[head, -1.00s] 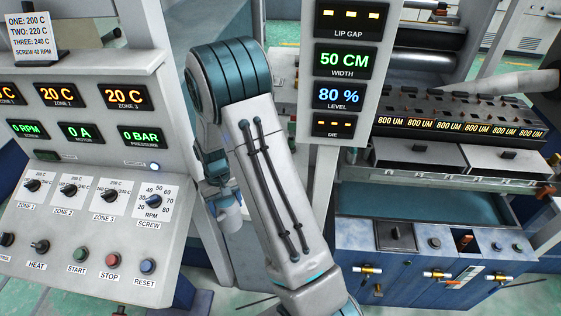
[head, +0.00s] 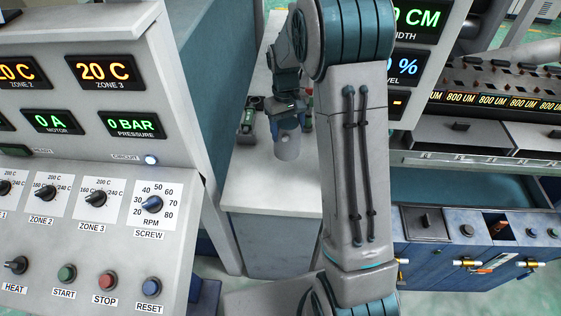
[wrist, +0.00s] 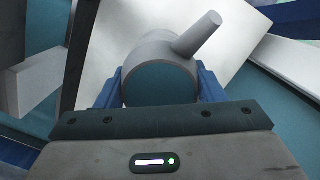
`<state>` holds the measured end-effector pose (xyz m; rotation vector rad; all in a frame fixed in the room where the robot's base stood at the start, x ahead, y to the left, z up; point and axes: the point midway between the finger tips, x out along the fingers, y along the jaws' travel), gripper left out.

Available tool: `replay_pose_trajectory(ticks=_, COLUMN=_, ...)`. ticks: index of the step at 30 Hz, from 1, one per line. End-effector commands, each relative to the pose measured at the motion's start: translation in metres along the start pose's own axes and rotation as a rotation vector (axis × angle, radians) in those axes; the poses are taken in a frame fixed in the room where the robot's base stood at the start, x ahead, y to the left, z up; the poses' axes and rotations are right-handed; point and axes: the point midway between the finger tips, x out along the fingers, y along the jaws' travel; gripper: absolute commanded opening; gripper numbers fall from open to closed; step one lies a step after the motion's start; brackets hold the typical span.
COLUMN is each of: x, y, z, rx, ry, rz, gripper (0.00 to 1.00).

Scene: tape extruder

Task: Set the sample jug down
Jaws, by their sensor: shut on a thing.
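The sample jug (head: 288,145) is a small grey cylinder in the head view. It shows over the white bench top between the control panel and my arm. My gripper (head: 287,115) is shut on it from above and behind. In the wrist view the jug (wrist: 160,50) sits between the blue fingers of my gripper (wrist: 160,78), with a round teal end facing the camera and a grey handle sticking out to the upper right. I cannot tell whether the jug touches the bench; its underside is hidden.
The white bench (head: 268,195) has clear room in front of the jug. Small dark items (head: 249,115) stand just left of my gripper. The control panel (head: 100,130) is close on the left, and the display post (head: 408,70) is right of my arm.

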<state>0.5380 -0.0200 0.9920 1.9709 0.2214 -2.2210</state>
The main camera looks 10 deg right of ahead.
Motion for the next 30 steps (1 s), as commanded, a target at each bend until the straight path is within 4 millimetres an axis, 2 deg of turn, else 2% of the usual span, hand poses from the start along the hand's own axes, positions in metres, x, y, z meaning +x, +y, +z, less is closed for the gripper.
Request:
replay_pose_trajectory(ticks=5, x=-0.009, y=0.005, z=-0.004, rx=-0.050, ry=0.000, rz=0.008, gripper=0.14)
replay_pose_trajectory(ticks=7, x=-0.006, y=0.005, z=-0.004, rx=-0.058, ry=-0.003, rz=0.008, gripper=0.14)
replay_pose_trajectory(ticks=15, x=0.038, y=0.004, z=-0.010, rx=-0.063, ry=-0.005, rz=0.008, gripper=0.14)
replay_pose_trajectory(ticks=22, x=0.057, y=0.004, z=-0.012, rx=-0.063, ry=-0.004, rz=0.008, gripper=0.14)
replay_pose_trajectory(ticks=27, x=0.081, y=0.004, z=-0.015, rx=-0.063, ry=-0.005, rz=0.007, gripper=0.14)
replay_pose_trajectory(ticks=30, x=0.085, y=0.004, z=-0.016, rx=-0.063, ry=-0.002, rz=0.008, gripper=0.14)
